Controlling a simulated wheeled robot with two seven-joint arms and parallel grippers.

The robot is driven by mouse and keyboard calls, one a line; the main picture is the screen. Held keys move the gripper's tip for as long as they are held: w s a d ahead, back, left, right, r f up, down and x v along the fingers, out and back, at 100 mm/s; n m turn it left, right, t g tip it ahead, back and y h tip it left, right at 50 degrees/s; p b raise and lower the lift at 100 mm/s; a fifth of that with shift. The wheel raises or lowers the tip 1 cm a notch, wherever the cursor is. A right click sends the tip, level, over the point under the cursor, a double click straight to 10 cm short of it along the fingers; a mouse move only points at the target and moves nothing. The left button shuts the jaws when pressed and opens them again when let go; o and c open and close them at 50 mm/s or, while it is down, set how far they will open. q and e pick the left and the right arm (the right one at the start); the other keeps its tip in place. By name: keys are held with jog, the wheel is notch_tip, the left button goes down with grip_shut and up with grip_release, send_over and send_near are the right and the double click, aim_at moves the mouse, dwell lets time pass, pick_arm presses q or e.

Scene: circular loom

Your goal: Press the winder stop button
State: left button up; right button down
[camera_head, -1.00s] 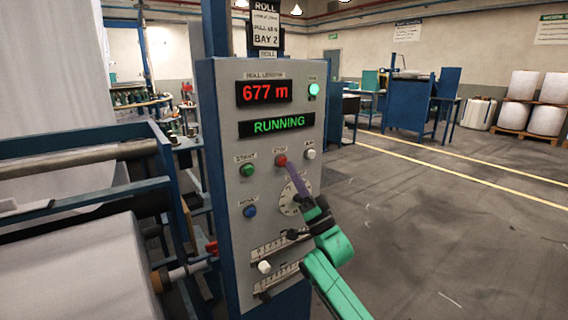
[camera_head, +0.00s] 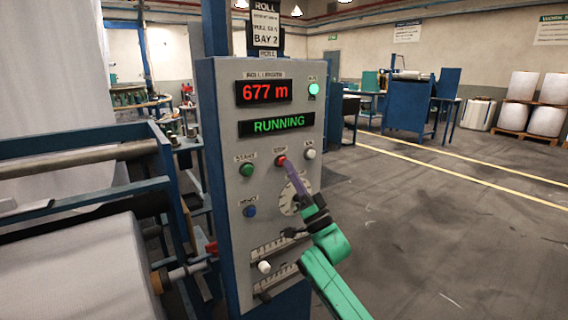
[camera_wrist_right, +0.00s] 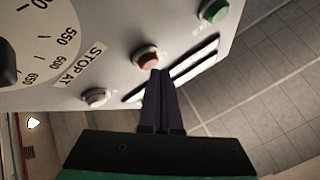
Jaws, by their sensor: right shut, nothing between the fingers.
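The red stop button (camera_head: 281,160) sits mid-panel on the grey control box (camera_head: 227,105), between a green start button (camera_head: 247,170) and a white button (camera_head: 310,153). My right gripper (camera_head: 286,164) is shut and empty, its thin purple fingers reaching up to the lower right edge of the red button. In the right wrist view the shut fingertips (camera_wrist_right: 160,73) lie right at the edge of the red button (camera_wrist_right: 146,57). I cannot tell whether they touch it. The display reads RUNNING (camera_head: 278,125) and 677 m. My left gripper is not in view.
A blue button (camera_head: 249,211) and a round dial (camera_head: 290,198) are lower on the panel. A green lamp (camera_head: 314,89) is lit. A large white roll (camera_head: 75,270) in a blue frame stands left. Open floor (camera_head: 440,220) lies right.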

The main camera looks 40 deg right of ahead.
jog(key=shift+w, duration=0.4)
dwell(0.3)
jog(key=shift+s, duration=0.85)
jog(key=s+p, duration=0.2)
jog(key=s, duration=0.3)
dwell(0.9)
